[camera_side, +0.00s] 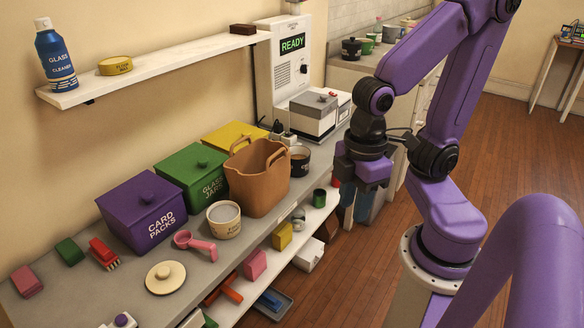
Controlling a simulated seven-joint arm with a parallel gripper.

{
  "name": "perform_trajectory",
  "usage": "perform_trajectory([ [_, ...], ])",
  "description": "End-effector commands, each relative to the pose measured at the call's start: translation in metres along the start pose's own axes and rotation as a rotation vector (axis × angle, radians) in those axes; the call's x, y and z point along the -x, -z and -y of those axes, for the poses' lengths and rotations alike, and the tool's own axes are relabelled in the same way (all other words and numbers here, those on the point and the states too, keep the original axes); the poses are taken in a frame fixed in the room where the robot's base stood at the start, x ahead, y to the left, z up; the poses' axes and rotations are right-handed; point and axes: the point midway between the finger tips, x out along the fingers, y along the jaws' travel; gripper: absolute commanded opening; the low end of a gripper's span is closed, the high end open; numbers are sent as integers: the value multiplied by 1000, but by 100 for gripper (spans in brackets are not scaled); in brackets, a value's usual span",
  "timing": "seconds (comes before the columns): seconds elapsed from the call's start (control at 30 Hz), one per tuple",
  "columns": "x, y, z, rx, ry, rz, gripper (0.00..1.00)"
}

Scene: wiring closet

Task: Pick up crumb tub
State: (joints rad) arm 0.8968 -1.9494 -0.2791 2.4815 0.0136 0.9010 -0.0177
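A small round cream tub (224,222) stands upright and open-topped on the grey counter, in front of the green box. Its label is too small to read surely; it looks like the crumb tub. A round cream lid with a knob (165,276) lies on the counter to its lower left. A pink scoop (196,246) lies just left of the tub. My gripper (358,192) hangs pointing down at the right, beyond the counter's front edge, well apart from the tub. Its fingers are dark and unclear, so its opening cannot be told.
A purple card packs box (142,210), green glass jars box (190,172), yellow box (232,134) and brown handled bin (257,178) line the counter. A red brush (104,252) lies at left. A wall shelf (155,66) hangs above. Lower-shelf items sit below the counter.

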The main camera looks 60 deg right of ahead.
Motion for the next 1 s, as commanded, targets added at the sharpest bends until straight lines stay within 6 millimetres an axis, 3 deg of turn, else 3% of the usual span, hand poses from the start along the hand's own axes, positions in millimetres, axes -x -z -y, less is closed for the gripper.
perform_trajectory([
  [0.17, -2, 31, -37, -155, 21, -32, 35],
  [0.27, -4, 48, -69, -260, 30, -64, 35],
  [0.4, -8, 62, -123, -405, 32, -110, 35],
  [0.57, -16, 62, -194, -574, 18, -165, 35],
  [0.77, -29, 32, -287, -787, -22, -230, 35],
  [0.87, -37, 3, -332, -896, -52, -260, 35],
  [1.0, -49, -52, -390, -1046, -106, -296, 35],
])
